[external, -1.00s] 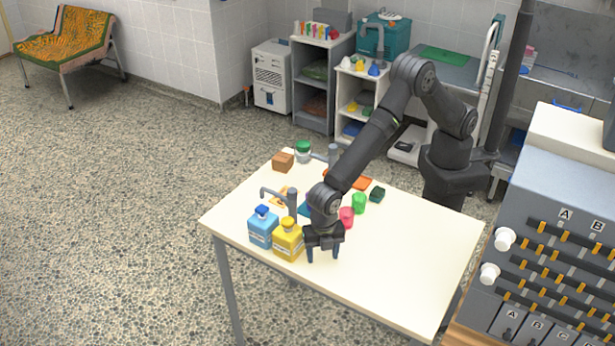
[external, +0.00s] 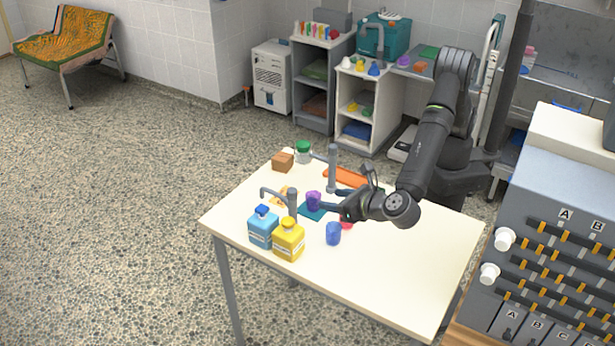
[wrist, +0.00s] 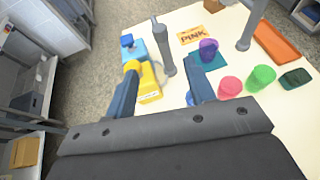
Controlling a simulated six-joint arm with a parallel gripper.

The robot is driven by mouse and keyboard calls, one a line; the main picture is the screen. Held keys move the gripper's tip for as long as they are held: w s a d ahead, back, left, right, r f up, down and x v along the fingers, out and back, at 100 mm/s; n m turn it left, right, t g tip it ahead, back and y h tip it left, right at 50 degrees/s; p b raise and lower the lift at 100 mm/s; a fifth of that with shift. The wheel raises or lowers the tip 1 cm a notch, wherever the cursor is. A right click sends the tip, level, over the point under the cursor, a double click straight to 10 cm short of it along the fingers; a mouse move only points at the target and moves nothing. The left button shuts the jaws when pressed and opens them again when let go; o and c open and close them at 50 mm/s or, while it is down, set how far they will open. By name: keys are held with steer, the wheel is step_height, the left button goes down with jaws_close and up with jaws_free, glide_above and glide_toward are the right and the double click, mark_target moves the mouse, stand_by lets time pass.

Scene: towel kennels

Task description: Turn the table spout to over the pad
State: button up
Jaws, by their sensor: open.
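A grey spout (external: 292,204) stands upright near the two bottles, its arm pointing left in the external view; its post (wrist: 165,55) shows between my fingers in the wrist view. A second grey post with an arm (external: 332,168) stands farther back; it shows in the wrist view too (wrist: 252,20). The teal pad (external: 318,214) lies right of the near spout with a purple cup (external: 313,199) on it; the pad (wrist: 217,62) is right of my fingers in the wrist view. My gripper (external: 326,200) is open, tilted sideways, fingers pointing left. I cannot tell any contact.
A blue bottle (external: 263,230) and a yellow bottle (external: 289,243) stand before the near spout. A blue cup (external: 333,233), a pink cup (wrist: 230,87) and a green cup (wrist: 260,78) stand close by. An orange tray (external: 345,177) lies behind. The table's front right is clear.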

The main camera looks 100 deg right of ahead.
mark_target(294, 192)
steer(key=x, duration=1.7)
steer(key=shift+w+d+r, duration=0.1)
steer(key=shift+w, duration=0.15)
steer(key=shift+c, duration=0.4)
jaws_close()
